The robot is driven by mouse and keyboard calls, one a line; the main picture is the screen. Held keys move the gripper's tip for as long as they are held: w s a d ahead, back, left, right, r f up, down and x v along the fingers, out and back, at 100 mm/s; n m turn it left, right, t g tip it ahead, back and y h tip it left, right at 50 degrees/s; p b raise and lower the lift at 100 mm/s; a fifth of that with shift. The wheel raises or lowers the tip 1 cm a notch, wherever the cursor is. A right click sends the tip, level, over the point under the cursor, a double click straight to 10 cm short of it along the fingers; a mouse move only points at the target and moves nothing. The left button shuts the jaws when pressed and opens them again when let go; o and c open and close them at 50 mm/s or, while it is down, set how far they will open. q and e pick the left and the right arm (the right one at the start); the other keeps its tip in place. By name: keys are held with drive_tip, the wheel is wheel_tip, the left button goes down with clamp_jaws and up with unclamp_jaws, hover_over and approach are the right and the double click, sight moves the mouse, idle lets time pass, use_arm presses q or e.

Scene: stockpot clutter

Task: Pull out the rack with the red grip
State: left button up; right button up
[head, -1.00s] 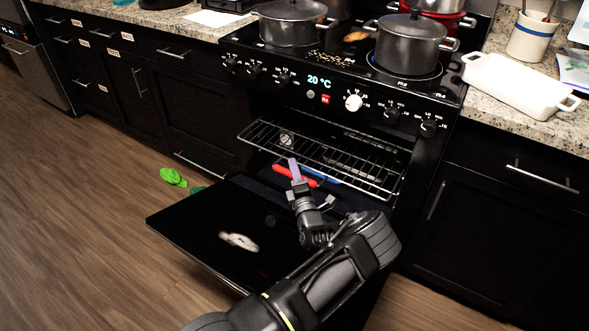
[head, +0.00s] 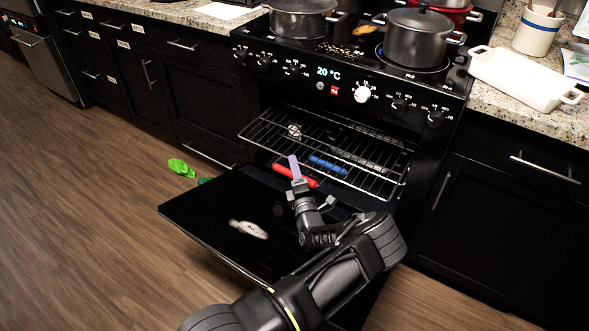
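A wire rack (head: 378,187) juts out of the open oven. A red grip (head: 283,171) shows at its front, just below the front bar. My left gripper (head: 295,170) is at the middle of the red grip, with one pale purple finger in front of it and red showing on both sides. It looks shut on the grip; the other finger is hidden. A blue grip (head: 328,166) shows behind the red one, through the rack's wires. My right gripper is not in view.
The oven door (head: 205,210) is folded down below the rack, under my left arm. Pots (head: 415,40) stand on the stove top. A white baking dish (head: 525,80) is on the right counter. Green items (head: 181,168) lie on the floor at left.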

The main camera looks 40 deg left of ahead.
use_arm(q)
drive_tip(key=v, duration=0.7)
drive_tip(key=shift+s+d, duration=0.25)
drive_tip(key=shift+d, duration=0.05)
drive_tip(key=shift+f, duration=0.15)
idle(0.4)
